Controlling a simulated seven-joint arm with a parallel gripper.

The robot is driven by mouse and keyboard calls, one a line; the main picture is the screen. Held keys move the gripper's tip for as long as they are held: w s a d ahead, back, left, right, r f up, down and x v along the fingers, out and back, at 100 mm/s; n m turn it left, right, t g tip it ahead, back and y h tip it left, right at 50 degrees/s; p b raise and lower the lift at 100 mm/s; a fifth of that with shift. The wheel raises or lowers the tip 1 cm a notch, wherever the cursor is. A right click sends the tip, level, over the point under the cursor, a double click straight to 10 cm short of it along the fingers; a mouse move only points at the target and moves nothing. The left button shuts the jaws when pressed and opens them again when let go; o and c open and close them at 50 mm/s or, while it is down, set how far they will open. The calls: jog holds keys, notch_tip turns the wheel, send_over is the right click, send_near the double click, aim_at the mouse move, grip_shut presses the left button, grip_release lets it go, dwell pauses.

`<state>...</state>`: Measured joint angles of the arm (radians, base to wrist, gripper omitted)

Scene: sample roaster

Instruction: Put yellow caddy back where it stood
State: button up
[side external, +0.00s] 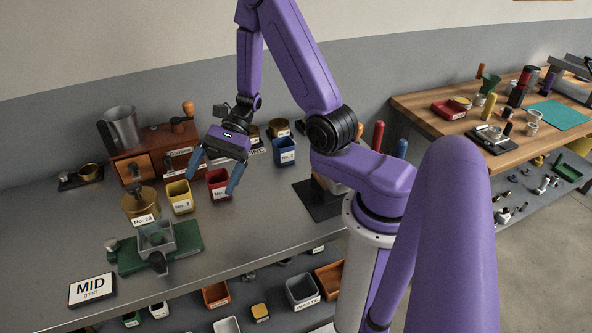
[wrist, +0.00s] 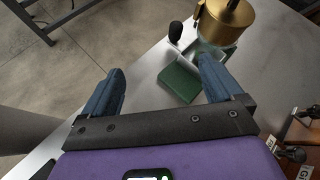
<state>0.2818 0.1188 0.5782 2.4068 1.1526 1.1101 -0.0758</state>
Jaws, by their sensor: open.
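The yellow caddy (side external: 180,197), an open-topped square cup with a white number label, stands upright on the grey bench, left of the red caddy (side external: 218,184). The blue caddy (side external: 284,150) stands farther right and back. My gripper (side external: 210,184) is open and empty. In the side view its fingers hang in front of or above the red caddy, with the left fingertip near the yellow caddy; exact depth is hard to tell. In the wrist view, my open fingers (wrist: 162,70) have only bench and floor between them, plus part of a green block (wrist: 180,82). No caddy shows there.
A brass canister (side external: 140,206) stands left of the yellow caddy, with an orange-brown machine (side external: 137,167) behind. A green-based device (side external: 160,248) and a MID sign (side external: 92,290) are nearer the front. Bench right of the green device is clear. Bins fill the shelf below.

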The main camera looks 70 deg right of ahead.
jog(key=s+r+n+h, duration=0.4)
jog(key=s+n, duration=0.6)
jog(key=n, duration=0.4)
jog(key=s+a+r+n+h, duration=0.1)
jog(key=s+r+n+h, duration=0.3)
jog(key=s+n+h, duration=0.3)
jog(key=s+n, duration=0.3)
jog(key=n, duration=0.4)
jog(key=shift+s+a+n+h, duration=0.25)
jog(key=shift+a+n+h, duration=0.05)
